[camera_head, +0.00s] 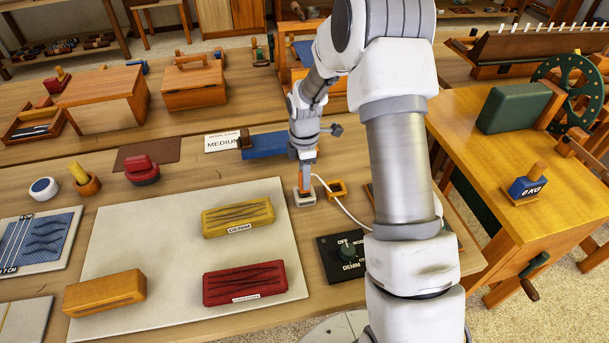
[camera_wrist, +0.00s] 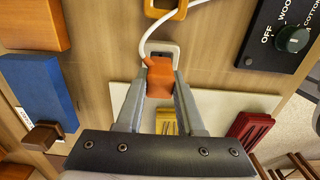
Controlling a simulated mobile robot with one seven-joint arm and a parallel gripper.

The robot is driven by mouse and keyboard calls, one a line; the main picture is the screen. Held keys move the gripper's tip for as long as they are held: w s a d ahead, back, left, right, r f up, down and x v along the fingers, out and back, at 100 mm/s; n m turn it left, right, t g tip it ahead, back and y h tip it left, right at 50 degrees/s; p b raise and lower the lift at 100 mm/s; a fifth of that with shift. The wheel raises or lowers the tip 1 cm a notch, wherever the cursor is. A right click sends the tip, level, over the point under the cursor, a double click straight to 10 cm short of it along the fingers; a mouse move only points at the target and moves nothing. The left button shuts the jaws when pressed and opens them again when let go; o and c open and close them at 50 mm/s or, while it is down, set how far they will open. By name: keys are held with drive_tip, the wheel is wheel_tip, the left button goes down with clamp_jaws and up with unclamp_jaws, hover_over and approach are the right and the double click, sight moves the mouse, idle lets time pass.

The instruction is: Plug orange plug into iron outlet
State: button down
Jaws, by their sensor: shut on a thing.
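My gripper (camera_wrist: 160,88) is shut on the orange plug (camera_wrist: 160,78), which sits between its two fingers. A white cable (camera_wrist: 142,38) runs from near the plug and curves away. In the head view the plug (camera_head: 305,177) is directly over a small white square outlet (camera_head: 304,200) on the bench. The white outlet's rim (camera_wrist: 175,48) shows just beyond the plug in the wrist view. I cannot tell whether the plug is inside it or just above it. A yellow-orange square socket frame (camera_head: 337,189) lies to its right; it also shows in the wrist view (camera_wrist: 152,11). No label marks either socket.
A black dial panel (camera_head: 327,246) stands in front of the sockets. A pale board (camera_head: 150,235) with yellow, red and orange blocks lies left. A blue block (camera_head: 265,146) lies behind. A red iron-like object (camera_head: 141,170) is further left. The cable passes behind my arm.

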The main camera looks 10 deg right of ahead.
drive_tip(key=shift+f+b, duration=1.15)
drive_tip(key=shift+f, duration=0.55)
drive_tip(key=shift+c, duration=2.2)
unclamp_jaws()
drive_tip(key=shift+r, duration=0.15)
wheel_tip(320, 180, up, 17)
drive_tip(key=p, duration=0.1)
drive_tip(key=shift+p, duration=0.4)
drive_tip(key=shift+r, duration=0.1)
